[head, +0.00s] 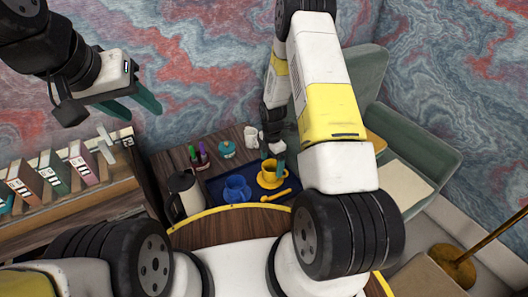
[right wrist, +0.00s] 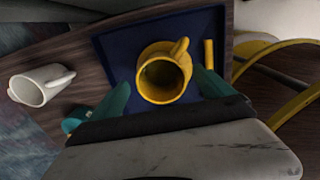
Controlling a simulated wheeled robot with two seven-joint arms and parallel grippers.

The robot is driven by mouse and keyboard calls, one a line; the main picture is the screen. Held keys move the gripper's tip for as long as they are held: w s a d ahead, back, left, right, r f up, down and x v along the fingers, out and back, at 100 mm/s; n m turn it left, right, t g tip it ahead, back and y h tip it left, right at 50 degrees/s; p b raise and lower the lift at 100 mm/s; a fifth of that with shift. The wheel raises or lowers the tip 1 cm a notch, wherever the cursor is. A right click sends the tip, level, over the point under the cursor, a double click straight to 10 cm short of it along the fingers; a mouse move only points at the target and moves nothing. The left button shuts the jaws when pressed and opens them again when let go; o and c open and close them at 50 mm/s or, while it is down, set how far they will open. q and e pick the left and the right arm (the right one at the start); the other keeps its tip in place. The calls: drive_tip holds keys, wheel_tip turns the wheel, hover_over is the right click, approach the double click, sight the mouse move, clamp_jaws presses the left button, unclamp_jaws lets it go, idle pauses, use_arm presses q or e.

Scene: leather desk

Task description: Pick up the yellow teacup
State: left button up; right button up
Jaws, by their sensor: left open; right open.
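The yellow teacup (head: 270,172) stands upright on a yellow saucer on the dark blue tray (head: 214,190). In the right wrist view the teacup (right wrist: 163,72) shows from above, its handle pointing up and to the right. My right gripper (head: 272,154) is open at the teacup, and in the right wrist view its teal fingers (right wrist: 162,92) sit on either side of the cup with gaps. Whether they touch it I cannot tell. My left gripper (head: 140,105) is open and empty, raised high at the left, far from the cup.
A blue cup (head: 236,188) stands left of the teacup, with a yellow spoon (head: 277,195) in front. A kettle (head: 186,192), pens (head: 198,155) and a teal pot (head: 227,148) are nearby. Books (head: 55,172) stand at left.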

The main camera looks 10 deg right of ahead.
drive_tip(key=shift+f, duration=1.25)
drive_tip(key=c, duration=1.8)
drive_tip(key=shift+o, duration=0.2)
drive_tip(key=shift+r, duration=0.15)
drive_tip(key=shift+r, duration=1.3)
drive_tip(key=s+a+r, duration=0.1)
drive_tip(key=s+r, duration=0.1)
drive_tip(key=s, duration=1.4)
drive_tip(key=shift+r, duration=0.1)
